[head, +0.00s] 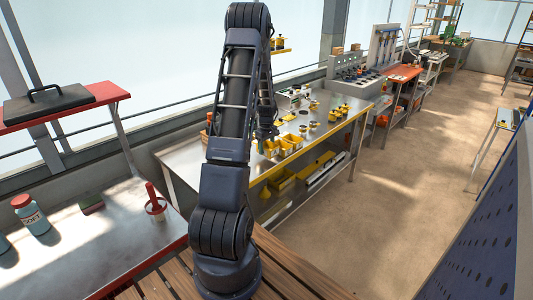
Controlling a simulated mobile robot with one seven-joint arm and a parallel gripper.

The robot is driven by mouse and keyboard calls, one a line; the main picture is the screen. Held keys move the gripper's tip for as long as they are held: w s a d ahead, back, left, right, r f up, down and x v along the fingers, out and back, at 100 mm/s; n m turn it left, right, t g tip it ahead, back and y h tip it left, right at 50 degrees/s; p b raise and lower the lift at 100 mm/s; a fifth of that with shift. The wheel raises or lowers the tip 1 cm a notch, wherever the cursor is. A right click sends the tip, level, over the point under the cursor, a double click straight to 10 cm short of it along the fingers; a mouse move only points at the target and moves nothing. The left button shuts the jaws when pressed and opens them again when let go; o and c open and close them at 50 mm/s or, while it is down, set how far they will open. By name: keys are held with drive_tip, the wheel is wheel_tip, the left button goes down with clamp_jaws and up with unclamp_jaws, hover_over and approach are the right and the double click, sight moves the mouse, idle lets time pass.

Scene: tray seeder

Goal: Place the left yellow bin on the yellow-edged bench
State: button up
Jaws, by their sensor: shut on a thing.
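The yellow-edged bench (187,162) has a shiny metal top and stands beyond my arm. My gripper (264,136) is small and partly hidden by my own arm, over the near part of this bench. It is shut on the left yellow bin (269,149), at the left end of a short row of small yellow bins. I cannot tell whether this bin touches the bench top or hangs just above it. Another yellow bin (286,148) sits close to its right.
Yellow-and-black pots (332,115) stand farther along the bench. Its lower shelf holds yellow trays (281,181).

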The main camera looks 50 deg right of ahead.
drive_tip(key=shift+f, duration=1.6)
drive_tip(key=shift+f, duration=0.1)
drive_tip(key=o, duration=0.8)
drive_tip(key=shift+c, duration=0.2)
wheel_tip(320, 180, up, 12)
drive_tip(key=w+a+r+t, duration=0.1)
drive_tip(key=w+a+r, duration=0.1)
drive_tip(key=a+r, duration=0.65)
drive_tip(key=w+a+r+h, duration=0.1)
drive_tip(key=a+r, duration=0.4)
drive_tip(key=a, duration=0.6)
drive_tip(key=w+a+r+t, duration=0.1)
drive_tip(key=w+a+r, duration=0.1)
drive_tip(key=a+r, duration=0.6)
drive_tip(key=s+a+r+t, duration=0.1)
drive_tip(key=s+a+r, duration=0.15)
drive_tip(key=a, duration=0.55)
drive_tip(key=s+a+r, duration=0.1)
drive_tip(key=s+a, duration=0.3)
drive_tip(key=a, duration=0.5)
drive_tip(key=s+a+t+y, duration=0.1)
drive_tip(key=s+a, duration=0.9)
drive_tip(key=s, duration=0.1)
drive_tip(key=shift+s+a+f+t, duration=0.2)
drive_tip(key=shift+s+a+t, duration=0.1)
